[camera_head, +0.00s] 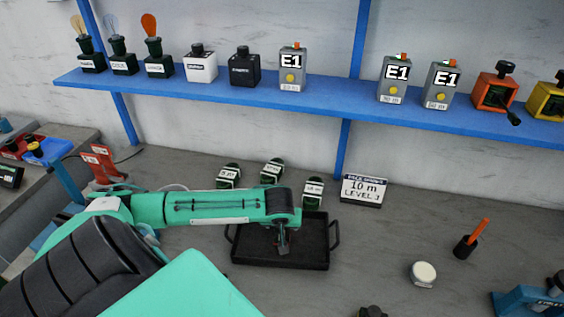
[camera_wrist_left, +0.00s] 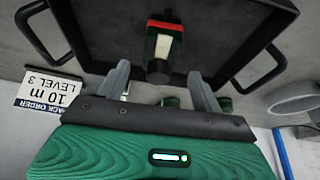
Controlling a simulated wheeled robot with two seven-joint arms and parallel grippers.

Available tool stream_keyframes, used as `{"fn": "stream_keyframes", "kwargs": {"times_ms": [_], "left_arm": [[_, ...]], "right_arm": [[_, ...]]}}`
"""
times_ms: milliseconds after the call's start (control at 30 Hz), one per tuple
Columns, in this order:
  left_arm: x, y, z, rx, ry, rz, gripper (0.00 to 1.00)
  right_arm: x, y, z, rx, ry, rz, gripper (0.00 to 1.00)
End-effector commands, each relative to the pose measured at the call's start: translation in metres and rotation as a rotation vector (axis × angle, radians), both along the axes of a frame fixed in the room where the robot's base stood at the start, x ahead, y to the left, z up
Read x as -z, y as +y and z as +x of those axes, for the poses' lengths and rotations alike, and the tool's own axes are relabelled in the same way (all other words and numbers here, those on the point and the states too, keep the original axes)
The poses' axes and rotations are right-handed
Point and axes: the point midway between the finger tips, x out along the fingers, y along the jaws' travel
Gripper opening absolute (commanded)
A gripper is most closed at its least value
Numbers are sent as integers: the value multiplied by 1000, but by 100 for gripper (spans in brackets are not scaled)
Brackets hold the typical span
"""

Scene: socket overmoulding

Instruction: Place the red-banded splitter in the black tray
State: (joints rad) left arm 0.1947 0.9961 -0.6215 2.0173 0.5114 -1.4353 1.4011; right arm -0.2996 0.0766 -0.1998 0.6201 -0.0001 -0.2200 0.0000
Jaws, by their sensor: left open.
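The red-banded splitter (camera_wrist_left: 164,42) shows in the left wrist view as a dark green body with a red band, a white label and a black round end. It lies inside the black tray (camera_wrist_left: 95,45), which has a handle at each end. In the head view the tray (camera_head: 255,262) sits on the grey worktop, and my arm and gripper mostly hide the splitter. My left gripper (camera_wrist_left: 160,85) is open, its fingers spread apart on either side of the splitter's near end and not closed on it. In the head view the gripper (camera_head: 283,250) is over the tray. My right gripper is not seen.
Three green units (camera_head: 272,171) stand behind the tray, beside the "10 m LEVEL 3" sign (camera_head: 363,190). A white round pot (camera_head: 423,273) and an orange-handled tool (camera_head: 470,240) stand to the right. A blue shelf (camera_head: 330,100) with several devices runs along the wall.

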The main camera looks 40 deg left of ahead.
Motion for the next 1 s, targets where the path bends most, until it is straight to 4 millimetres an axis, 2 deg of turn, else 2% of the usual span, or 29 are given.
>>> {"fn": "stream_keyframes", "kwargs": {"times_ms": [100, 333, 1000], "left_arm": [[-22, -6, -7, 1, -1, 0, 67], [-46, -12, -15, -1, 0, 0, 67], [-50, -13, -17, -1, 1, 0, 67]], "right_arm": [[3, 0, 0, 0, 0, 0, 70], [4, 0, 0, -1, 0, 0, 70], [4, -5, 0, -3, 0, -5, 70]]}}
